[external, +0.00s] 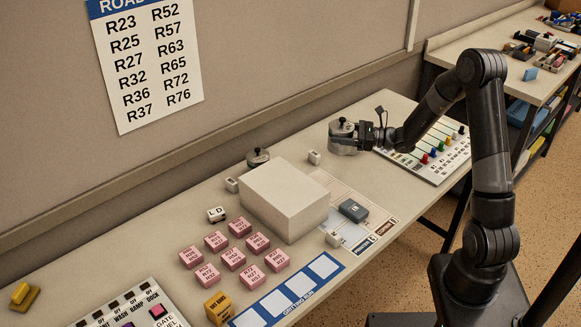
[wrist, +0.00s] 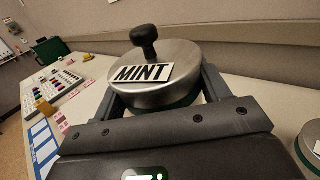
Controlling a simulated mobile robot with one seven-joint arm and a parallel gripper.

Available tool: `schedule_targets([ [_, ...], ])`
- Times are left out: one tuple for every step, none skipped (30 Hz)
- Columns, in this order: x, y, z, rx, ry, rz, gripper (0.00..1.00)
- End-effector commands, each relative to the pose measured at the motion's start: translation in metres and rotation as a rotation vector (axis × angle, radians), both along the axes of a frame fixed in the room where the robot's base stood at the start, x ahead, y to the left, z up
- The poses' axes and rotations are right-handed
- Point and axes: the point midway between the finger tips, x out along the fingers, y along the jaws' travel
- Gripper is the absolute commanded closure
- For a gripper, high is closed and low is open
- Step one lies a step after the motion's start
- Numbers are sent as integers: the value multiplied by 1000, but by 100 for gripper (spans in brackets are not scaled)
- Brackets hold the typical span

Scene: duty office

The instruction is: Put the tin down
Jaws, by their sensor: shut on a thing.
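The tin is a round metal tin with a black knob and a "MINT" label on its lid (wrist: 165,80). It also shows in the external view (external: 342,130), near the back edge of the table, behind the white box. My gripper (external: 362,138) is shut on the tin, one finger on each side in the wrist view (wrist: 160,100). The tin is upright or nearly so. I cannot tell whether its base touches the table, as its lower part is mostly hidden by my gripper.
A second knobbed tin (external: 258,158) stands behind a large white box (external: 284,198). Small white blocks (external: 314,157) stand nearby. Several pink blocks (external: 232,258) lie left of the box. A board with coloured pegs (external: 432,150) lies right of my gripper.

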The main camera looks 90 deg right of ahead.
Motion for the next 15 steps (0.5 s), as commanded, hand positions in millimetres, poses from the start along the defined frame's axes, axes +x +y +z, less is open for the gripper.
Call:
schedule_targets([
  [20, 9, 12, -9, -4, 59, 65],
  [30, 14, 18, -9, -5, 92, 65],
  [43, 21, 26, -9, -5, 134, 65],
  [53, 26, 32, -8, -5, 165, 65],
  [62, 31, 37, -9, -4, 195, 65],
  [73, 39, 44, -9, -1, 232, 65],
  [80, 44, 49, -9, 1, 259, 65],
  [87, 49, 54, -9, 4, 283, 65],
  [96, 56, 60, -9, 7, 313, 65],
  [101, 60, 64, -9, 10, 333, 65],
  [106, 64, 67, -9, 12, 351, 65],
  [112, 69, 71, -9, 16, 372, 65],
  [116, 73, 73, -8, 19, 385, 65],
  [118, 75, 76, -8, 20, 395, 65],
  [122, 78, 78, -8, 22, 407, 65],
])
